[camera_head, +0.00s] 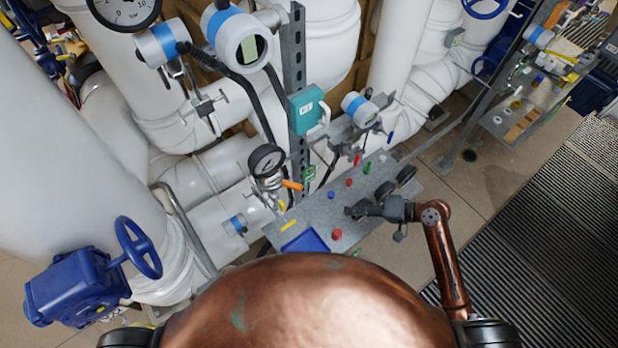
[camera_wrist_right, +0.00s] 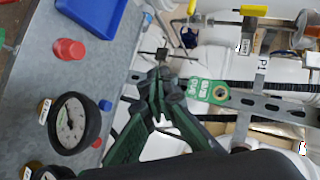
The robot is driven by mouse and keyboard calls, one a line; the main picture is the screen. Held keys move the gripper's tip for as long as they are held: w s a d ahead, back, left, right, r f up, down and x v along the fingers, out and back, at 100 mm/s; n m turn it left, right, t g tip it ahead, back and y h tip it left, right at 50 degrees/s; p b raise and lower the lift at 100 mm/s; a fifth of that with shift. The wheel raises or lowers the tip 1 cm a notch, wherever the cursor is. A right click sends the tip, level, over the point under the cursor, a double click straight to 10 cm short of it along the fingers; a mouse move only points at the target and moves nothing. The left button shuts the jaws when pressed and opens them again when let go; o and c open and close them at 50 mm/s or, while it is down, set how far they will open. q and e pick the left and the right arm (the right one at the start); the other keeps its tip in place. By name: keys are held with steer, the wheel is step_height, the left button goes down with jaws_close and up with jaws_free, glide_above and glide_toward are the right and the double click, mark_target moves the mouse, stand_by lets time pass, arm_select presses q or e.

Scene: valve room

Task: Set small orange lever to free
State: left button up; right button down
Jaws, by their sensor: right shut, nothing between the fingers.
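The small orange lever (camera_head: 292,184) sticks out to the right just below a round pressure gauge (camera_head: 267,160) in the head view. My right gripper (camera_head: 352,211) is above the grey worktop, to the lower right of the lever and clearly apart from it. In the wrist view my right gripper (camera_wrist_right: 160,90) is shut with empty fingertips, in front of a green tag (camera_wrist_right: 207,91). A yellow handle (camera_wrist_right: 253,10) shows at the top of that view; I cannot tell whether it is the same lever. My left gripper is not in view.
The grey worktop (camera_head: 330,207) carries a blue tray (camera_head: 305,242), a red knob (camera_head: 337,234) and several small parts. A slotted metal post (camera_head: 294,60) with a teal box (camera_head: 306,110) stands behind the lever. White pipes crowd the back.

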mark_target(292, 185)
steer(key=w+a+r+g+y, duration=0.1)
steer(key=w+r+y, duration=0.1)
steer(key=r, duration=0.7)
steer(key=w+a+r+y, duration=0.2)
steer(key=r+y, duration=0.1)
steer(key=r, duration=0.6)
steer(key=shift+w+m+g+y, duration=0.15)
steer(key=shift+m+g+y, duration=0.15)
steer(key=shift+g+y, duration=0.1)
steer(key=s+a+p, duration=0.2)
steer(key=a+p, duration=0.2)
steer(key=a, duration=0.7)
steer(key=shift+s+a+p, duration=0.15)
steer(key=shift+s+p, duration=0.15)
steer(key=shift+s, duration=0.1)
